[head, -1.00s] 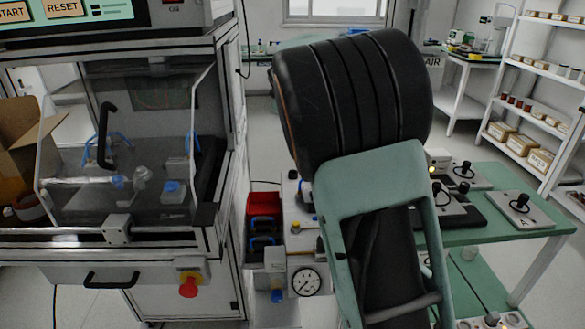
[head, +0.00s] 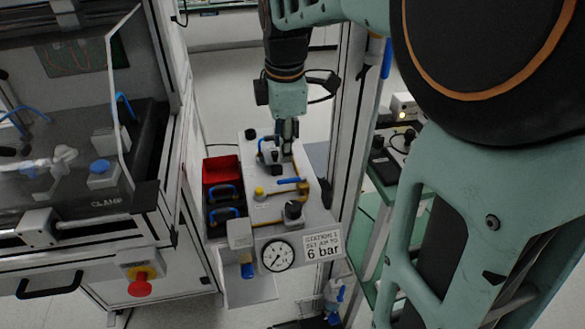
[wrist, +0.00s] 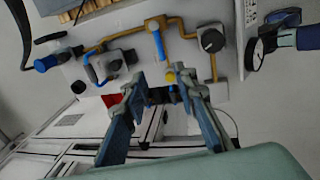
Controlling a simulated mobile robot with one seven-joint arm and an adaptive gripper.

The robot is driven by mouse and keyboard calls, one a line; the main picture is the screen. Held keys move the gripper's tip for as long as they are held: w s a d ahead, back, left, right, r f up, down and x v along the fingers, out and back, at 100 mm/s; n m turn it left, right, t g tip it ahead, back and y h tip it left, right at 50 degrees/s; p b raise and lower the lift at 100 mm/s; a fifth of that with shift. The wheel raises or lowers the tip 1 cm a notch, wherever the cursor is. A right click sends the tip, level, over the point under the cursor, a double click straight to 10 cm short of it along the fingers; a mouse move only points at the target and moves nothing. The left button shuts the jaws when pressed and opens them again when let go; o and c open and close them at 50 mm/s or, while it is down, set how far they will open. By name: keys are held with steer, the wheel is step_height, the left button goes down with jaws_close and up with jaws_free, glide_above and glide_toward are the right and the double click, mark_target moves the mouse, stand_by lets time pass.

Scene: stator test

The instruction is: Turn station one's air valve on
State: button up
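Station one's air panel (head: 262,208) is a pale board with brass piping, beside the machine. Its air valve (head: 291,181) has a blue lever on a brass body and lies crosswise to the pipe run. The lever also shows in the wrist view (wrist: 160,46), at the upper middle. My gripper (head: 275,165) hangs over the back part of the panel, behind the lever. In the wrist view its two fingers (wrist: 167,88) are spread apart with nothing held, and the lever lies beyond the fingertips, apart from them.
A black knob (head: 293,210), a yellow button (head: 259,193) and a round gauge (head: 278,255) are at the panel's front. A sign (head: 322,247) reads 6 bar. Red and dark bins (head: 220,170) stand left of the panel. A frame post (head: 357,120) rises close on the right.

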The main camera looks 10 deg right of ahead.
mark_target(282, 182)
steer(key=f+b, duration=0.1)
steer(key=f, duration=0.2)
steer(key=w+f+b, duration=0.1)
steer(key=f, duration=0.3)
steer(key=f+b, duration=0.1)
steer(key=f, duration=0.2)
steer(key=shift+w+a+f, duration=0.1)
steer(key=shift+w+f, duration=0.15)
steer(key=shift+w, duration=0.15)
steer(key=shift+c, duration=0.5)
jaws_close()
